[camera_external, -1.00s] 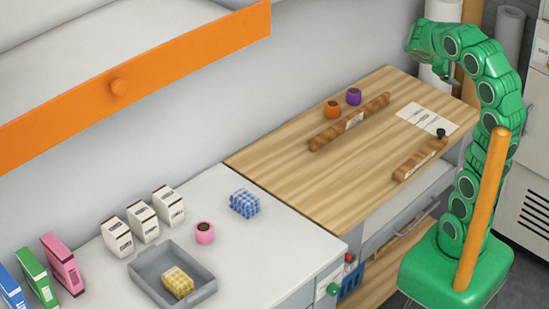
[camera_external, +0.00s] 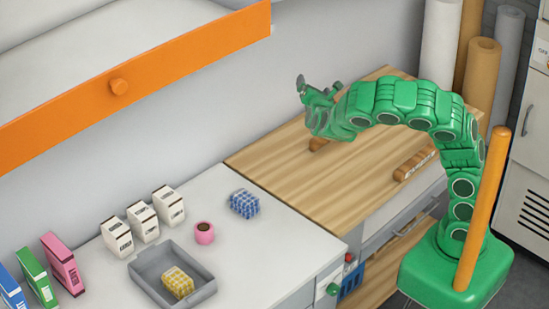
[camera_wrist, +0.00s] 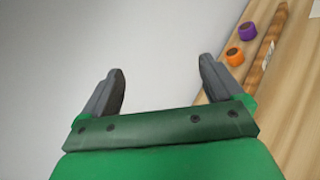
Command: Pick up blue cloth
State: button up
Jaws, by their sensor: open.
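The blue cloth (camera_external: 244,204) is a small blue-and-white checked bundle. It lies on the white counter near the edge of the wooden worktop in the external view. My gripper (camera_external: 303,88) is in the air above the wooden worktop, up and to the right of the cloth and well apart from it. In the wrist view my gripper (camera_wrist: 160,85) is open, with two dark fingers spread and nothing between them. The cloth is not in the wrist view.
A grey tray (camera_external: 147,278) holds a yellow checked cloth (camera_external: 177,282). A pink cup (camera_external: 204,233) and white boxes (camera_external: 142,222) stand nearby. An orange-fronted drawer (camera_external: 150,78) juts out above. The wrist view shows orange (camera_wrist: 234,57) and purple (camera_wrist: 247,31) cups beside a long brown loaf (camera_wrist: 260,58).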

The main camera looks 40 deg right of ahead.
jog(key=w+a+f+n+t+y, duration=0.15)
jog(key=a+f+n+y, duration=0.35)
jog(key=a, duration=0.6)
jog(key=n+y, duration=0.6)
jog(key=n, duration=0.3)
send_near(244, 200)
jog(key=w, duration=0.2)
jog(key=w+f+g, duration=0.1)
jog(key=shift+w+d+f, duration=0.1)
jog(key=shift+w+d, duration=0.2)
jog(key=shift+x, duration=1.35)
jog(key=shift+w+d+f, duration=0.2)
jog(key=shift+w+f, duration=0.15)
jog(key=shift+w, duration=0.4)
jog(key=shift+w+d+f, duration=0.25)
jog(key=shift+w+f, duration=0.15)
jog(key=shift+w, duration=0.3)
jog(key=shift+x, duration=0.95)
jog(key=shift+a, duration=0.1)
jog(key=shift+c, duration=0.4)
jog(key=c, duration=1)
